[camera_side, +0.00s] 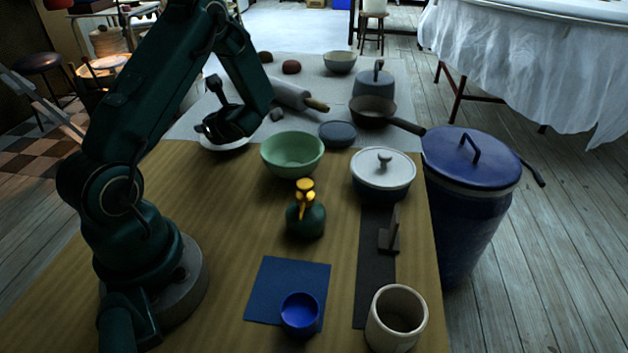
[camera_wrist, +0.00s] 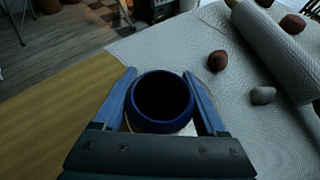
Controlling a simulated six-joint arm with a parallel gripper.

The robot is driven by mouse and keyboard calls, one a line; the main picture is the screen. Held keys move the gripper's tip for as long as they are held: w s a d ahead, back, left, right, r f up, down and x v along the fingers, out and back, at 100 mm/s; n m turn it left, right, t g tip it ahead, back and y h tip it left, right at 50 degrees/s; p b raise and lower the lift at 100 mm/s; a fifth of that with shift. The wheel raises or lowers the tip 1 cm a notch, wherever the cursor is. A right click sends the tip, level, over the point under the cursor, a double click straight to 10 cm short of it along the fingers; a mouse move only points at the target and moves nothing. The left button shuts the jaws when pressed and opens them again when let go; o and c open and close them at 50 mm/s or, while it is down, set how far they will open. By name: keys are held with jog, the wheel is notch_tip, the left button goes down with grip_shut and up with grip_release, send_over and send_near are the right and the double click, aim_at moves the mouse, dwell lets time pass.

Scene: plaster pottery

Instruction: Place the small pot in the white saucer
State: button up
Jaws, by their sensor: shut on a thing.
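In the wrist view, a small round pot (camera_wrist: 163,98) with a blue rim and dark inside sits upright between my two fingers. My gripper (camera_wrist: 165,100) is shut on it. In the side view my gripper (camera_side: 222,128) is over the white saucer (camera_side: 238,145), at the seam of the wooden table and the pale cloth. The gripper hides most of the saucer and the held pot there. A pale patch of saucer (camera_wrist: 190,129) shows beside the pot in the wrist view. I cannot tell whether the pot touches the saucer.
A green bowl (camera_side: 292,153) stands close to the right of the saucer. A rolling pin (camera_side: 292,94) and small lumps lie on the cloth (camera_side: 200,122) behind. A green bottle (camera_side: 305,219), a lidded pot (camera_side: 383,174) and a blue cup (camera_side: 300,314) stand nearer the front.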

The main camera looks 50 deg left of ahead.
jog(key=shift+f, duration=0.35)
jog(key=o, duration=1.4)
